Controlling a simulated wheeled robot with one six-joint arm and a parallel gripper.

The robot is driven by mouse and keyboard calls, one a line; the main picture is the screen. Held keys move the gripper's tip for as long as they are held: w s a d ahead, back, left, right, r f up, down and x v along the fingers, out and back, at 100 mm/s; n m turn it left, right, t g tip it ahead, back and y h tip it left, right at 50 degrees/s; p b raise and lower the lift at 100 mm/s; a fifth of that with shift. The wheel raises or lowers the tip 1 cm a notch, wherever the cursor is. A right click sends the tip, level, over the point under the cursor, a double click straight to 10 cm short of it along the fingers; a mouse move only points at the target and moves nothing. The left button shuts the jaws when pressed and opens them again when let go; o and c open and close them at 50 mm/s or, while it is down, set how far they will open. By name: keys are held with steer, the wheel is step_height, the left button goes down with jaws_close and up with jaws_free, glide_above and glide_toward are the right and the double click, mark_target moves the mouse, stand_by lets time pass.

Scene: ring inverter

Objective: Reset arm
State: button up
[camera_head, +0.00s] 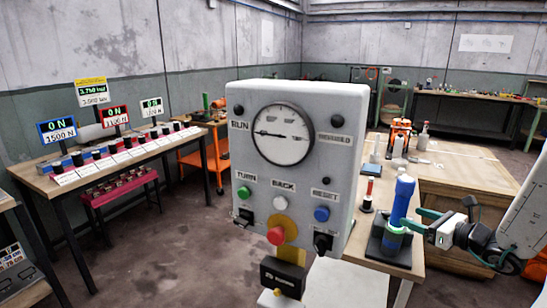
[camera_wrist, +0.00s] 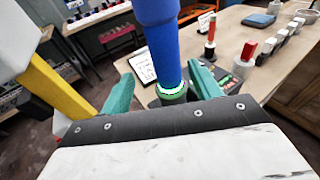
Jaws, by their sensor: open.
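My gripper (camera_head: 420,221) is at the right in the head view, its green fingers pointing left toward a blue cylinder (camera_head: 401,200). The cylinder stands upright on a dark base (camera_head: 377,246) on a bench. In the wrist view the blue cylinder (camera_wrist: 163,45) shows between and beyond the spread teal fingers of my gripper (camera_wrist: 162,92), with a glowing green ring (camera_wrist: 172,92) at its lower end. Nothing is clearly held; I cannot tell whether a finger touches it. A grey control box (camera_head: 300,160) with a dial, coloured buttons and a RESET label stands in the centre.
A workbench (camera_head: 455,165) with an orange-and-black device (camera_head: 399,135) and bottles lies behind the cylinder. A table (camera_head: 50,185) with 0 N displays and a row of black-topped pieces stands at the left. A yellow bar (camera_wrist: 55,88) is close at the left in the wrist view. Floor shows between.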

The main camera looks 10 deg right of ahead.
steer(key=s+a+r+n+g+y, duration=0.3)
steer(key=s+a+n+g, duration=0.9)
steer(key=s+a+n, duration=0.4)
steer(key=s+a+r+n+h, duration=0.2)
steer(key=s+r+n+h, duration=0.2)
steer(key=s+n, duration=0.2)
steer(key=s+a+r+n+g+h, duration=0.1)
steer(key=s+a+r+n+h, duration=0.1)
steer(key=s+r+n+h, duration=0.2)
steer(key=s+n+h, duration=0.1)
steer(key=s+n, duration=0.2)
steer(key=n, duration=0.1)
steer(key=shift+a+r+n+h, duration=0.3)
steer(key=shift+a, duration=0.1)
